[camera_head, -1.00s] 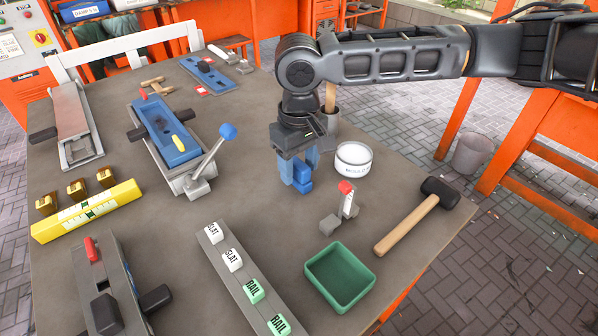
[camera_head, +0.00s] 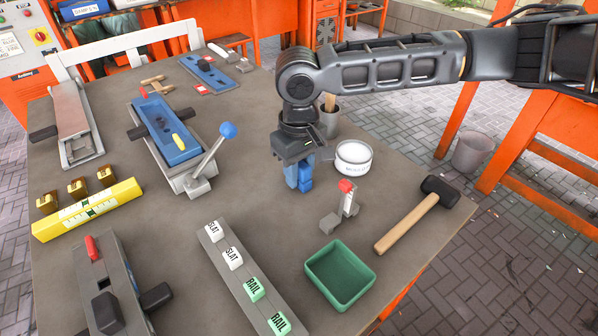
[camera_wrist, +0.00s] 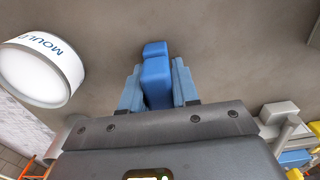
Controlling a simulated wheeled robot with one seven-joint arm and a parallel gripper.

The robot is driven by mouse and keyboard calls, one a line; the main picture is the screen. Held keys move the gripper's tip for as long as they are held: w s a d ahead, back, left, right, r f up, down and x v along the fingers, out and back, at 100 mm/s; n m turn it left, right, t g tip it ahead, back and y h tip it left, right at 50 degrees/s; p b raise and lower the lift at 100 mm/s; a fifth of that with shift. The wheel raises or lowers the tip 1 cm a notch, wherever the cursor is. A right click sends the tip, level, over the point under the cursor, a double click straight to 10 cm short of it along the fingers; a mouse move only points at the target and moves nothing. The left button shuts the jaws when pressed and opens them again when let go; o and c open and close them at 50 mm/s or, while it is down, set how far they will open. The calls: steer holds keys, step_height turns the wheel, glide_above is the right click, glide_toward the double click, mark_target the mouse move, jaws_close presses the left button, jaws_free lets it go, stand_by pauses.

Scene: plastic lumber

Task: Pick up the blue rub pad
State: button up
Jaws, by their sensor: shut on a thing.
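The blue rub pad (camera_wrist: 155,76) is a small stepped block, brighter blue than my fingers. My gripper (camera_head: 299,173) points down near the middle right of the table. In the wrist view my gripper (camera_wrist: 157,88) has its two pale blue fingers on either side of the pad, shut on it. The pad's far end sticks out past the fingertips. In the head view the pad (camera_head: 305,184) shows at the fingertips, partly hidden by them. I cannot tell whether it touches the table.
A white tub (camera_head: 353,158) stands close right of my gripper. A small grey stand with a red top (camera_head: 345,187) is in front of it. A green tray (camera_head: 340,277) and a mallet (camera_head: 420,214) lie nearer. A blue-topped lever (camera_head: 213,153) is left. Bare table (camera_head: 255,205) lies between.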

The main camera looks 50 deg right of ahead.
steer(key=shift+r, duration=0.1)
jaws_close()
step_height(320, 180, up, 28)
stand_by(0.3)
steer(key=shift+o, duration=2.2)
jaws_free()
steer(key=c, duration=0.4)
steer(key=shift+o, duration=0.2)
